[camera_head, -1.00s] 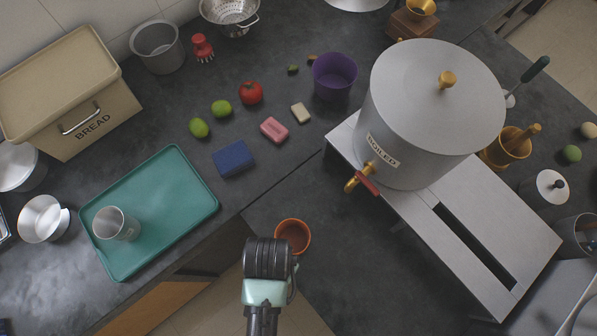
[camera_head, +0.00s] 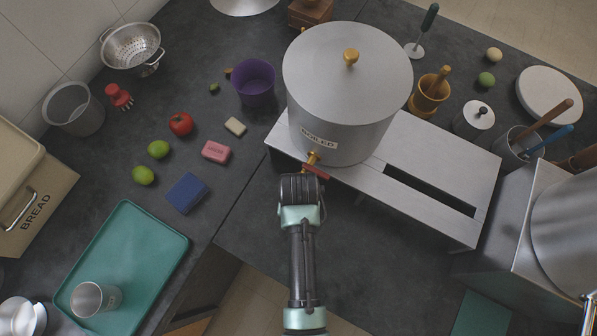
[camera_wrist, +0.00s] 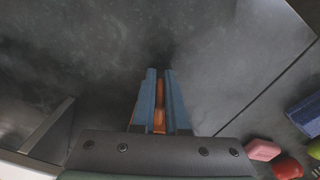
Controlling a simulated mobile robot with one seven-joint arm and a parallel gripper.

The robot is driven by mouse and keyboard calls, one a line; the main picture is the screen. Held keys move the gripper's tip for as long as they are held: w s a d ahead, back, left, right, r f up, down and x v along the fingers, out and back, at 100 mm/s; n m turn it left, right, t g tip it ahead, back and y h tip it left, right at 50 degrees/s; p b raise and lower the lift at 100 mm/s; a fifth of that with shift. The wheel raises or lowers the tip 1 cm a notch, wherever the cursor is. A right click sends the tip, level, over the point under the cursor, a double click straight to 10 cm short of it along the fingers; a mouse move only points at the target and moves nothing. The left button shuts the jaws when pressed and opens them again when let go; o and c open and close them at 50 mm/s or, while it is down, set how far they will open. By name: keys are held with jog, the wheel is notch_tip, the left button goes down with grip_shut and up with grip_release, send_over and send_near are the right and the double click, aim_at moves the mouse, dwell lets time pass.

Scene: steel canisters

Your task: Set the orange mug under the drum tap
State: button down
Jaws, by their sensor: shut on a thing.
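The large grey lidded drum (camera_head: 346,95) stands on a raised metal stand. Its brass tap (camera_head: 313,157) with a red lever (camera_head: 316,171) points toward my arm from the drum's front. My gripper (camera_wrist: 159,76) is shut on the orange mug (camera_wrist: 160,105), of which only a narrow orange strip shows between the blue fingers. In the head view my wrist (camera_head: 300,190) is just in front of the tap and hides the fingers and the mug. I cannot tell whether the mug is under the spout or resting on the counter.
The metal stand (camera_head: 430,155) reaches right from under the drum. A purple cup (camera_head: 254,84), a pink bar (camera_head: 215,151) and a blue block (camera_head: 187,193) lie to the left. A green tray (camera_head: 150,240) holds a metal cup (camera_head: 95,298). A steel box stands at right.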

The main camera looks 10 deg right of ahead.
jog(key=c, duration=1.4)
grip_release()
jog(key=shift+f, duration=0.15)
jog(key=o, duration=0.5)
notch_tip(320, 180, up, 12)
jog(key=shift+r, duration=0.2)
